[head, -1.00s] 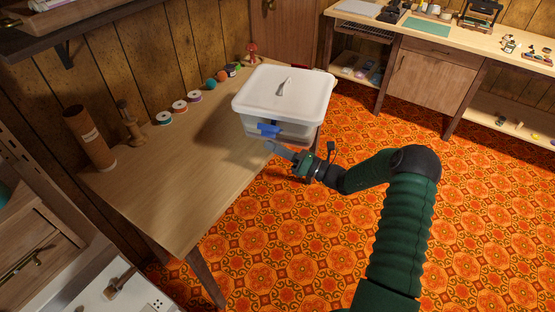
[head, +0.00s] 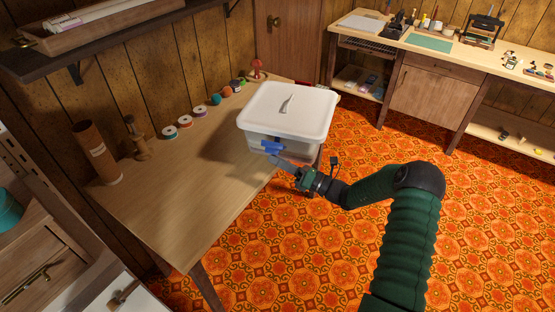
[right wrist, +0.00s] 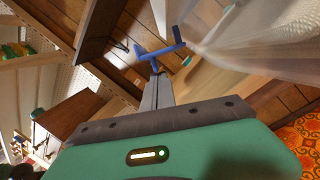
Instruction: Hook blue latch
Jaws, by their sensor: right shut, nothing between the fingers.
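A clear storage box (head: 284,146) with a white lid (head: 288,108) stands at the right end of the wooden table. The blue latch (head: 271,146) is on its near side, below the lid rim. In the right wrist view the blue latch (right wrist: 160,48) stands out from the box wall (right wrist: 262,50), just beyond my fingertips. My right gripper (head: 276,159) is shut and empty, its tips just below the latch. In the right wrist view the gripper tips (right wrist: 157,70) appear at or very near the latch; I cannot tell whether they touch. My left gripper is not in view.
Thread spools (head: 184,125), a cardboard tube (head: 97,152) and a wooden stand (head: 136,140) line the table's back edge. The table's front (head: 185,205) is clear. A workbench (head: 440,55) stands at the back right.

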